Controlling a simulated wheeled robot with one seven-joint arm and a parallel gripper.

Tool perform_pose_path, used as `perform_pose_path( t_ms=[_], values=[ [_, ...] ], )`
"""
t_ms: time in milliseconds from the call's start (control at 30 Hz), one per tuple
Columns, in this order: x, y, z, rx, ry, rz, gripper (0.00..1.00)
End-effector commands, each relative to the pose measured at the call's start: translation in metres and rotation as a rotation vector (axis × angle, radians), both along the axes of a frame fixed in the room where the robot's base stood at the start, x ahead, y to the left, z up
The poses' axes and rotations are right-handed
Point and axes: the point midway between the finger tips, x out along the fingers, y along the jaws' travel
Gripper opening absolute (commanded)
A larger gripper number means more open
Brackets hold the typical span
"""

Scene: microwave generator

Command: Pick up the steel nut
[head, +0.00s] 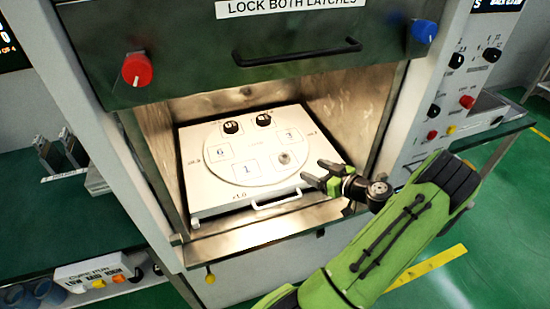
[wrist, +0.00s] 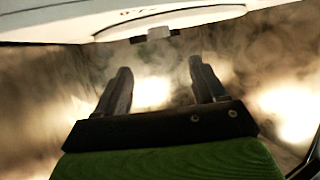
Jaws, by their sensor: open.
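The steel nut (head: 285,158) is a small grey ring on the right part of the round white turntable plate (head: 228,167), inside the open chamber. My gripper (head: 310,178) is at the chamber's right front, to the right of the nut and apart from it. It is open and empty. In the wrist view its two dark fingers (wrist: 158,72) stand apart, with the tray's white edge (wrist: 60,25) at the top. The nut does not show in the wrist view.
Two black knob-like items (head: 231,127) stand at the back of the plate. The tray has a front handle (head: 276,199). Metal chamber walls (head: 345,110) stand close on both sides. The raised door (head: 200,60) with a black handle hangs above the opening.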

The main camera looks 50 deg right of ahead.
Motion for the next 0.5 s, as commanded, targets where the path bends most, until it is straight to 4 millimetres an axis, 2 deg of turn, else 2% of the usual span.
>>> perform_pose_path(
  t_ms=[33, 200, 367, 500],
  values=[
    [0.014, 0.000, -0.004, 0.001, -0.002, 0.007, 0.70],
    [0.051, -0.006, -0.016, 0.000, 0.000, 0.005, 0.70],
    [0.069, -0.009, -0.021, 0.001, 0.000, 0.003, 0.70],
    [0.093, -0.015, -0.029, 0.001, 0.000, 0.004, 0.70]
  ],
)
